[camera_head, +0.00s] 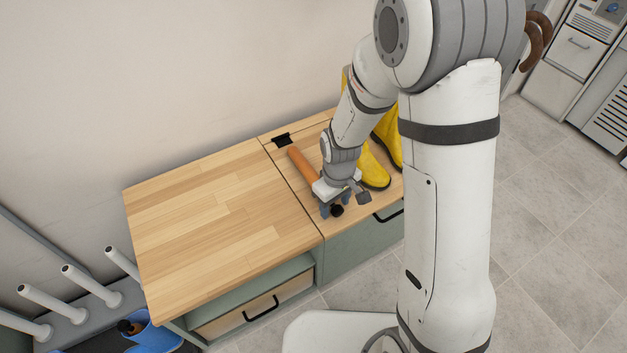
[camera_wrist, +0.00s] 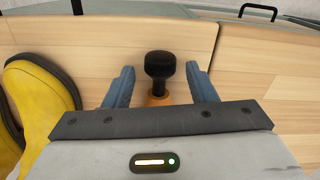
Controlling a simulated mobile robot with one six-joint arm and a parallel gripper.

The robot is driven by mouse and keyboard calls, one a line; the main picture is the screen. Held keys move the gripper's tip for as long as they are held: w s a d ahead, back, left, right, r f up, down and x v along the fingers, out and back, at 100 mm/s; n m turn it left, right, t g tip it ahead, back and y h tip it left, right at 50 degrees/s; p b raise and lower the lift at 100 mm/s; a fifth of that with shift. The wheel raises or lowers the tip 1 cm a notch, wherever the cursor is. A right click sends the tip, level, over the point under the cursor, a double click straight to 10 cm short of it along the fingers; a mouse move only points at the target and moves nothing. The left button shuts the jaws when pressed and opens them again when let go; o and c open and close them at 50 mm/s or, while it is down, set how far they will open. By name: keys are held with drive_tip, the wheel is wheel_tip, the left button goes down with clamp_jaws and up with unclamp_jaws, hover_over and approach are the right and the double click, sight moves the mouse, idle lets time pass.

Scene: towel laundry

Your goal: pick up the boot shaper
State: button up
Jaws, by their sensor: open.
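The boot shaper is an orange rod (camera_head: 301,163) with a black knob at its end, lying on the wooden top of the cabinet. Its black knob (camera_wrist: 160,72) shows in the wrist view between my two blue-grey fingers, with a little of the orange body below it. My gripper (camera_head: 334,209) is low over the knob end of the shaper. In the wrist view my gripper (camera_wrist: 160,90) is open, with a finger on each side of the knob and a visible gap to each. My wrist hides part of the shaper's body.
Yellow boots (camera_head: 374,168) stand just right of my gripper; one yellow boot (camera_wrist: 38,100) is close at the left in the wrist view. The wooden top (camera_head: 210,215) to the left is clear. White boot pegs (camera_head: 92,283) and a blue item (camera_head: 155,338) are at lower left.

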drive_tip(key=shift+c, duration=0.4)
clamp_jaws()
